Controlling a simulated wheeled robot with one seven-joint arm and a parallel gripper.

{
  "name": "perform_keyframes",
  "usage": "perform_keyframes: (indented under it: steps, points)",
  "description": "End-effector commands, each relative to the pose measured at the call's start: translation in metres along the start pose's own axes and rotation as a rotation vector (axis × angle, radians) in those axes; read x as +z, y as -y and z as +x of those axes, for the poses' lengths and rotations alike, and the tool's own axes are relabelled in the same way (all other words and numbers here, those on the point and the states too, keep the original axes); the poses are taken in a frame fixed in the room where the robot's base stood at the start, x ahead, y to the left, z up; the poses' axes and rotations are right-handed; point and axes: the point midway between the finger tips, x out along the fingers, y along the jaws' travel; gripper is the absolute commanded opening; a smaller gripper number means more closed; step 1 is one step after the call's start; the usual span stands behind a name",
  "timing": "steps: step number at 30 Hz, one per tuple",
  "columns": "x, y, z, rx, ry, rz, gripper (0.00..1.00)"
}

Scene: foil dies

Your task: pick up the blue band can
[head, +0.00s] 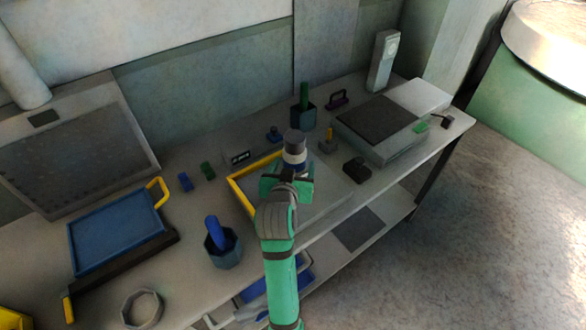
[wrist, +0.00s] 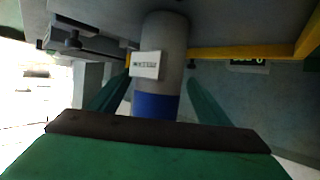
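The blue band can (head: 294,151) stands upright near the yellow-edged tray in the head view, directly beyond my gripper (head: 286,184). In the wrist view the can (wrist: 165,55) is a grey cylinder with a small white label and a blue band, its end nearest my wrist hidden by the gripper body. My gripper (wrist: 160,92) is open, with one green finger on each side of the can and narrow gaps visible beside the blue band. Contact at the fingertips cannot be made out.
The yellow-edged tray (head: 241,196) lies around the can's place. A small yellow-topped piece (head: 327,143) and a dark block (head: 357,170) stand to the right. A dark green-filled cup (head: 303,117) is behind. A blue cup (head: 224,250) stands front left.

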Motion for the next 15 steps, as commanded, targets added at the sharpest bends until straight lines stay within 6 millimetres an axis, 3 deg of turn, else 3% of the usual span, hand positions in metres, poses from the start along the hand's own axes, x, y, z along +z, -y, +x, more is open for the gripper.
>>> perform_keyframes:
  steps: [1, 5, 15]
  points:
    - [0.0001, 0.0005, -0.0002, -0.001, 0.0, 0.0, 0.58]
    - [0.0002, 0.0012, -0.0004, -0.002, 0.0, -0.001, 0.27]
    - [-0.0011, 0.0018, -0.001, -0.002, -0.001, -0.001, 0.26]
